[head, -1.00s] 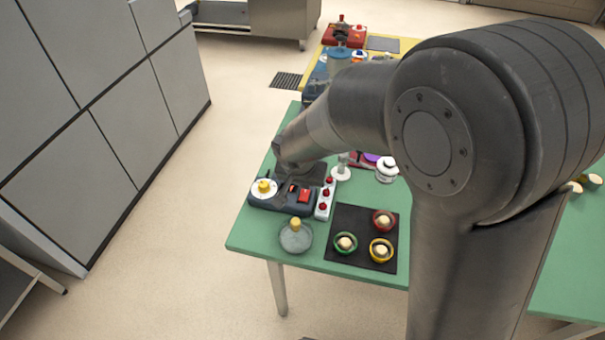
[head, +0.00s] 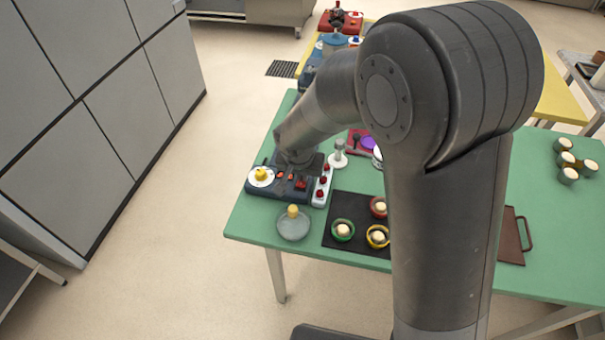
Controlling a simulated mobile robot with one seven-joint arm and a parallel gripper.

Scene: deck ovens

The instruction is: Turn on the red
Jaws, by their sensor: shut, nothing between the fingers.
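A dark control box (head: 252,186) sits on the green table near its left end. It carries a white dial with a yellow knob (head: 261,175), small red-orange parts (head: 280,175) and a red switch (head: 300,185). A white strip with several red buttons (head: 321,182) stands at its right side. My gripper (head: 297,174) is low over the box, close to the red switch. It is shut and empty. My wrist hides part of the box, and I cannot tell whether the fingertips touch the switch or whether it is on.
A glass bowl with a yellow knob (head: 293,226) stands in front of the box. A black mat (head: 345,205) holds green, yellow and red ringed cups. A white stand (head: 338,158) is behind. My arm hides the table's middle.

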